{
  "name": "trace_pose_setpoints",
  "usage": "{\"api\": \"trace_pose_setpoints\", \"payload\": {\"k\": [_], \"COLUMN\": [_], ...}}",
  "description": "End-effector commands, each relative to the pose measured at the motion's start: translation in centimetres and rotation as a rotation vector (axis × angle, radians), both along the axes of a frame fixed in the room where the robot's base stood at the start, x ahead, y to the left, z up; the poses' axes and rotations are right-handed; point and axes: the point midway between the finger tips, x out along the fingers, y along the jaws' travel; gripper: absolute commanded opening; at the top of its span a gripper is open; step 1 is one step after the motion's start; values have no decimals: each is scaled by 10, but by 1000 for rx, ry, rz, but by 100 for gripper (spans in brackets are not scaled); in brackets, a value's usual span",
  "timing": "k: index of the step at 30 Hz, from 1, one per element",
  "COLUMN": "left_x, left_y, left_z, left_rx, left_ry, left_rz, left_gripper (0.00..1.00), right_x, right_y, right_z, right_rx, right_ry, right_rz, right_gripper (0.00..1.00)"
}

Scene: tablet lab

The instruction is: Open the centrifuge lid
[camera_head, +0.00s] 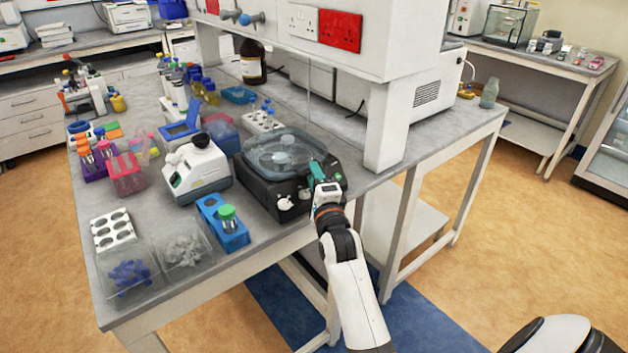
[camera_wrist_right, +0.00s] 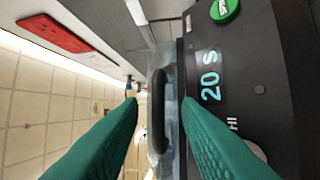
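The centrifuge (camera_head: 262,187) is a black box near the front edge of the bench. Its clear, round-topped lid (camera_head: 270,152) lies down flat over the body, so it looks shut. My right gripper (camera_head: 317,172) is at the front right corner of the centrifuge. In the right wrist view its two green fingers (camera_wrist_right: 160,104) are spread apart. The dark lid handle (camera_wrist_right: 157,112) lies between them, with gaps visible on both sides. The black front panel (camera_wrist_right: 235,90) shows "20 s" and a green button (camera_wrist_right: 224,10). My left gripper is not in view.
Left of the centrifuge stand a white-and-grey instrument (camera_head: 198,165) and a blue tube rack (camera_head: 222,225) with a green-capped tube. A white tube rack (camera_head: 262,122) is behind it. A white shelf post (camera_head: 387,125) rises close to its right.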

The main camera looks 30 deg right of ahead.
Motion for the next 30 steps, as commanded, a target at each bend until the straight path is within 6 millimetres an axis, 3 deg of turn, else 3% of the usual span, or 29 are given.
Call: {"api": "trace_pose_setpoints", "payload": {"k": [10,16,25,30], "left_x": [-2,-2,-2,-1], "left_y": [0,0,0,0], "left_z": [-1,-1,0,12], "left_rx": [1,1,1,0], "left_ry": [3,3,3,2], "left_rz": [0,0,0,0], "left_gripper": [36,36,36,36], "right_x": [4,4,5,14], "right_y": [-1,-1,-1,-1], "right_z": [1,1,2,13], "right_rx": [0,0,0,0], "right_ry": [0,0,2,26], "right_rz": [0,0,0,1], "right_gripper": [31,0,0,0]}}
